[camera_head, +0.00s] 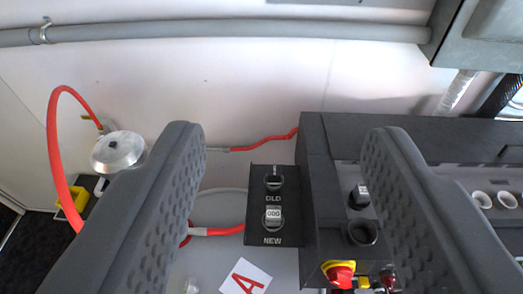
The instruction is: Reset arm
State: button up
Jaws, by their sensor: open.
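My gripper (285,185) is open, its two dark grey textured fingers standing wide apart at left and right in the head camera view. Nothing is between the fingertips close up. Beyond the gap stands a black holder (258,185) marked OLD and NEW. A white-labelled piece (273,215) sits in its NEW place. The OLD place (273,181) looks dark; I cannot tell whether it is filled. A dark console (313,170) stands to the right of the holder, partly hidden by the right finger.
A red-and-yellow knob (340,272) and an empty-looking round socket (362,233) are on the console. A red hose (54,150) loops at left near a silver round lid (118,150). A grey pipe (220,32) crosses the wall. A white card (245,278) bears a red A.

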jog(key=shift+f, duration=0.1)
notch_tip(320, 180, down, 12)
jog(key=b, duration=1.2)
